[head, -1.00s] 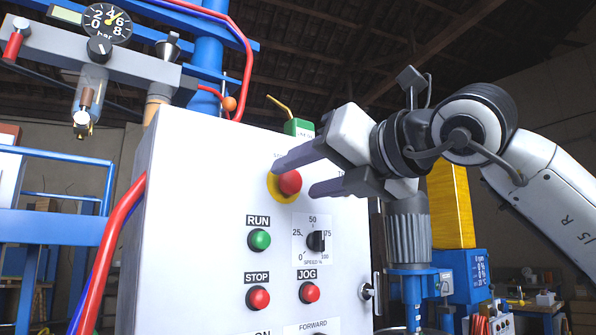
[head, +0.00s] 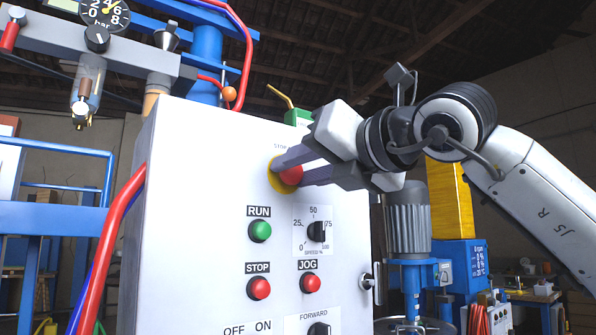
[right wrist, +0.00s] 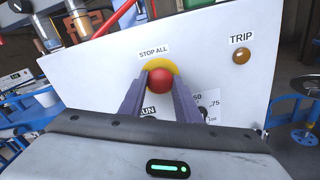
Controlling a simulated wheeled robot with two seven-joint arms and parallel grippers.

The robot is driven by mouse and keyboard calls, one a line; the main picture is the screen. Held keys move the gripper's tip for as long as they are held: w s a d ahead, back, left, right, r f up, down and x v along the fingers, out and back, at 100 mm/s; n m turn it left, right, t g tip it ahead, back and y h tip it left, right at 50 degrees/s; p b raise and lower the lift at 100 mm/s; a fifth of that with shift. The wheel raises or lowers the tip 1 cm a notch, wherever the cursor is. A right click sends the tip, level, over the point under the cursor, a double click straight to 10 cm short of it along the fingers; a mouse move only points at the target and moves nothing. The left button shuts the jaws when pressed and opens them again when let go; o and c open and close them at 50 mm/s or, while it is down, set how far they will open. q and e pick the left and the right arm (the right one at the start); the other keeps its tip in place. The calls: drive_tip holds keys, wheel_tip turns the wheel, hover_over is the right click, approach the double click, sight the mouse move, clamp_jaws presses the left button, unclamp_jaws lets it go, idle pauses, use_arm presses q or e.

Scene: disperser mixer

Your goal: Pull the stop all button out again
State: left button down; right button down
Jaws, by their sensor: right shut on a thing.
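The stop all button (head: 291,174) is a red mushroom head on a yellow disc (head: 273,174), high on the white control panel. In the right wrist view the red head (right wrist: 160,81) sits between my two fingers, under the STOP ALL label (right wrist: 154,51). My right gripper (head: 288,170) is shut on the button, one finger on each side of the head. The fingers hide part of the head and disc in the head view. Whether the button is pressed in or out I cannot tell. My left gripper is not in view.
Below on the panel (head: 190,240) are a green RUN button (head: 260,230), red STOP (head: 258,288) and JOG (head: 310,283) buttons and a speed knob (head: 316,232). An amber TRIP lamp (right wrist: 241,56) is right of the button. A red hose (head: 108,240) runs along the panel's left side.

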drive_tip(key=shift+s+d+f+b, duration=0.2)
drive_tip(key=shift+s+b, duration=0.1)
drive_tip(key=shift+b, duration=0.1)
drive_tip(key=shift+s+d+r, duration=0.1)
drive_tip(key=shift+s+d, duration=0.05)
drive_tip(key=shift+s, duration=0.05)
drive_tip(key=shift+r, duration=0.1)
drive_tip(key=c, duration=1.3)
unclamp_jaws()
drive_tip(key=b+v, duration=0.2)
drive_tip(key=v, duration=0.8)
drive_tip(key=shift+s+d, duration=0.15)
